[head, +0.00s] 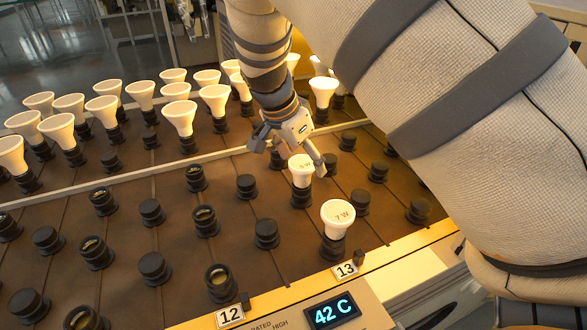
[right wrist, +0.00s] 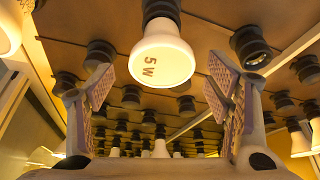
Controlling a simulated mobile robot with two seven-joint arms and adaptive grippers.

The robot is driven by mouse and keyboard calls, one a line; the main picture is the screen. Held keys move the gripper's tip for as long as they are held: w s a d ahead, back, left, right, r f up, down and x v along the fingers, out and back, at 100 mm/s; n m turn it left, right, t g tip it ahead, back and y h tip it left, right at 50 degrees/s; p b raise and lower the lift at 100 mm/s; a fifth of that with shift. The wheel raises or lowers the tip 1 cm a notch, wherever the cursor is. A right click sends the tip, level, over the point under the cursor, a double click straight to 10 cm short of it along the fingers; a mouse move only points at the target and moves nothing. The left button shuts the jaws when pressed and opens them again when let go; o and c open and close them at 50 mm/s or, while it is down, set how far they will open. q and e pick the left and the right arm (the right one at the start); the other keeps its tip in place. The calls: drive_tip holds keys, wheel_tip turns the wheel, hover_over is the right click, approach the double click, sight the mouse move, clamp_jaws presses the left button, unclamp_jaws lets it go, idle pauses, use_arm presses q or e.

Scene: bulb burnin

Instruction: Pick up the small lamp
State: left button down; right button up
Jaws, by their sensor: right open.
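The small lamp (head: 302,171), a white reflector bulb marked 5 W, stands upright in a black socket near the front right of the brown board. It also shows in the right wrist view (right wrist: 161,58), with its marked face towards the camera. My right gripper (head: 290,159) is open just above and behind it, one finger on each side. In the right wrist view its fingers (right wrist: 160,100) stand wide apart, with clear gaps to the lamp. A larger lamp marked 7 W (head: 338,217) stands in front of the small one. My left gripper is not in view.
Rows of black sockets (head: 152,267) cover the board, many of them empty or capped. Several white lamps (head: 180,116) stand beyond a pale divider rail (head: 130,174). Number tags 12 (head: 230,315) and 13 (head: 345,271) and a display reading 42 C (head: 331,314) line the front edge.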

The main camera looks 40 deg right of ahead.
drive_tip(key=shift+x, duration=0.9)
drive_tip(key=shift+w+r, duration=0.1)
drive_tip(key=c, duration=1.3)
drive_tip(key=shift+o, duration=0.2)
